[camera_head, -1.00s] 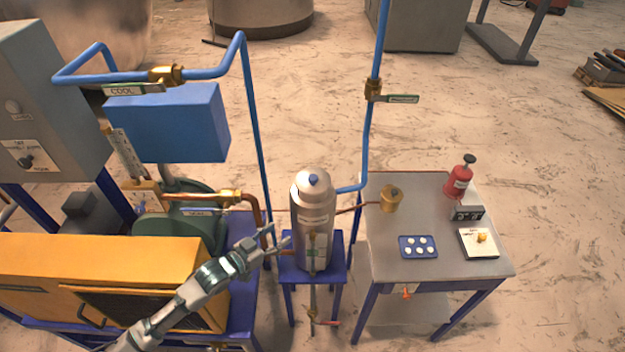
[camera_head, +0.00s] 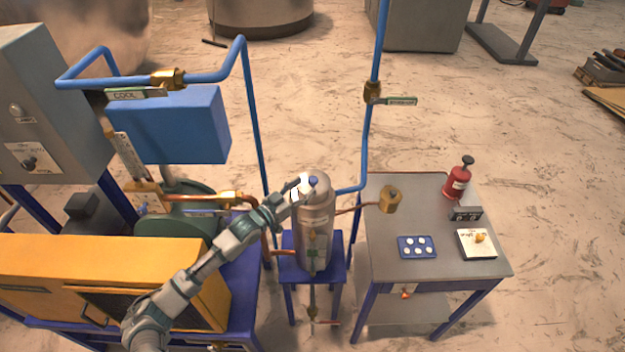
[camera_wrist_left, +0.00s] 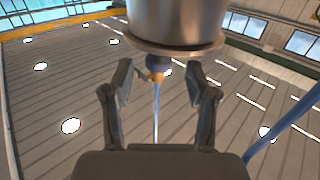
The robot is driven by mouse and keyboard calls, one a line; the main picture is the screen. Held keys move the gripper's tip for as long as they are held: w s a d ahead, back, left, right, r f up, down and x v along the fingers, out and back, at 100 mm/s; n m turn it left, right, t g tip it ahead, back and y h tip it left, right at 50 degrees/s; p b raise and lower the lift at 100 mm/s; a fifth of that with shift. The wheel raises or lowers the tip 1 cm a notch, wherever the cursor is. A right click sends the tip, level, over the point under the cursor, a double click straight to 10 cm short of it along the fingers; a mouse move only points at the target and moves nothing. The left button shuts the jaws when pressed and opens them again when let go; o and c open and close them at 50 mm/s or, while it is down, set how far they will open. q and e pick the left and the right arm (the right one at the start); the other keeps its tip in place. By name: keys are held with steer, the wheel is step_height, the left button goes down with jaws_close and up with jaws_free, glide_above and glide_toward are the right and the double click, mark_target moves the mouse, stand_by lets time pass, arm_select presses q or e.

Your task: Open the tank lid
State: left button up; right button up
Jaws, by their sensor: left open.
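The silver tank (camera_head: 314,228) stands upright on a small blue stand. Its rounded lid (camera_head: 322,190) is on top, with a blue knob (camera_head: 313,181) at its crown. My left gripper (camera_head: 303,186) is at the top left of the lid, beside the knob. In the left wrist view, which looks upside down, my left gripper (camera_wrist_left: 160,78) has its fingers spread apart. The metal tank top (camera_wrist_left: 175,22) fills the upper middle there, and the blue knob (camera_wrist_left: 165,62) shows near the gap between the fingertips, not gripped. My right gripper is in neither view.
A grey table (camera_head: 385,255) to the right holds a red bottle (camera_head: 457,184), a brass piece (camera_head: 390,200) and a blue button panel (camera_head: 417,247). A blue pipe (camera_head: 368,140) rises close behind the tank. Yellow-fronted machinery (camera_head: 120,265) is at left.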

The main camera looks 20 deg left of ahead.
mark_target(313, 181)
arm_select(q)
steer(key=shift+x, duration=2.3)
jaws_close()
